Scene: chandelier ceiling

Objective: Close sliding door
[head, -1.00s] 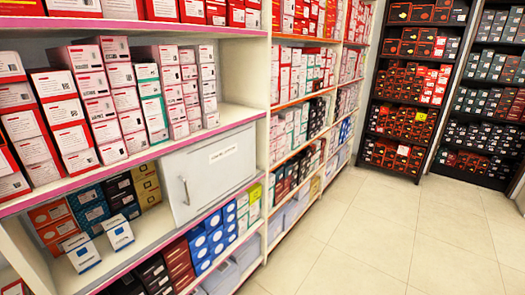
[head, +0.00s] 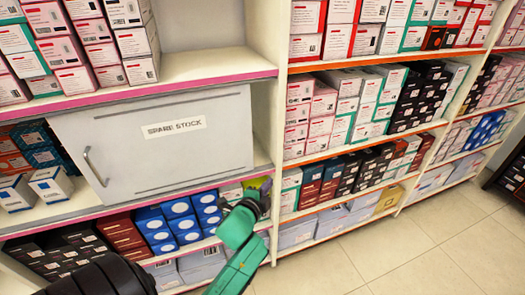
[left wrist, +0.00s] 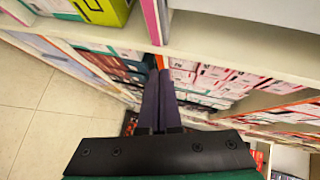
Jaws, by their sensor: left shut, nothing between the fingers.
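The sliding door (head: 150,155) is a light grey panel labelled SPARE STOCK in the head view. It covers the right part of a shelf compartment; the left part is open, with boxes showing. Its curved metal handle (head: 93,168) is at its left edge. My left gripper (head: 266,190) is in front of the shelf, by the lower right end of the door and far from the handle. In the left wrist view its dark fingers (left wrist: 160,70) are together with nothing between them. My right gripper is not in view.
White boxes (head: 50,184) stand in the open part of the compartment. A pink-edged shelf (head: 190,81) runs above the door. The upright (head: 272,130) stands right of it. Tiled floor (head: 400,255) is clear at the lower right.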

